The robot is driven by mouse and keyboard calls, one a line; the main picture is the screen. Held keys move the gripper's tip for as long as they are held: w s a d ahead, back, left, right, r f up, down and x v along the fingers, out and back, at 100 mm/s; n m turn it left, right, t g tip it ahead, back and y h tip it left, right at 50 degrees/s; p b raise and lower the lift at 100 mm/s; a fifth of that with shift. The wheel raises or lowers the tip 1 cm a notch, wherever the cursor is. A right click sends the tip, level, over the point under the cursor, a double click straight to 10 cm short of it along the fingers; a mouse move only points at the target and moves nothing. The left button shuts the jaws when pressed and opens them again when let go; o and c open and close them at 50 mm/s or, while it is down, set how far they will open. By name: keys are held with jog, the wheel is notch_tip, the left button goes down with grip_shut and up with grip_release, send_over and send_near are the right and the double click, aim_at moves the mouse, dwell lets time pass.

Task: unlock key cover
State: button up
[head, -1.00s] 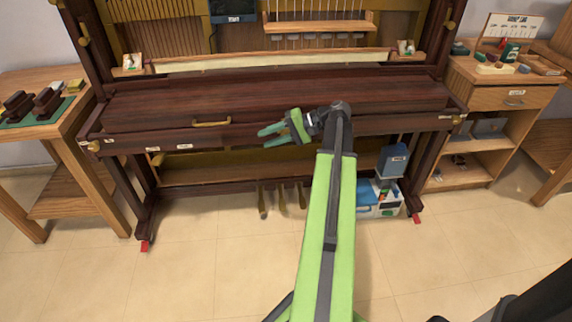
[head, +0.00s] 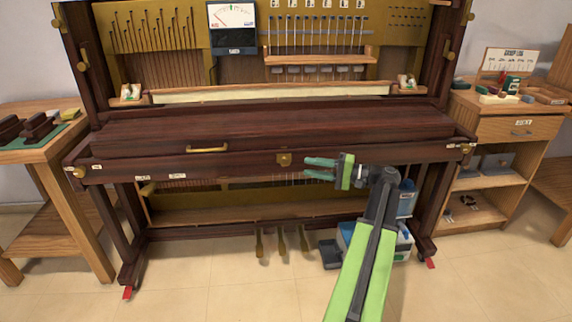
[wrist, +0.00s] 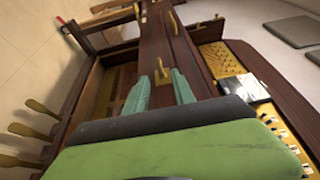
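The key cover (head: 330,128) is a long dark-wood lid, lying closed across the piano, with a brass handle (head: 207,150) left of centre. A small brass lock (head: 284,158) sits on the front rail below the cover's edge. My gripper (head: 306,168) has two teal fingers and a green body. It is just right of the lock in the head view, pointing left, with its fingers apart and nothing held. In the wrist view, a brass piece that looks like the lock (wrist: 162,71) shows between the fingertips (wrist: 158,82). Whether they touch it cannot be told.
A wooden table (head: 50,155) stands left and a drawer cabinet (head: 507,128) right. A meter (head: 233,28) and rows of pins are above the cover. Brass pedals (head: 281,241) hang below, with blue-and-white boxes beside my arm. The floor in front is clear.

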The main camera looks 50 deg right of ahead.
aim_at(286, 161)
jog(key=x, duration=0.9)
jog(key=shift+w+a, duration=0.1)
jog(key=shift+w, duration=0.05)
grip_shut()
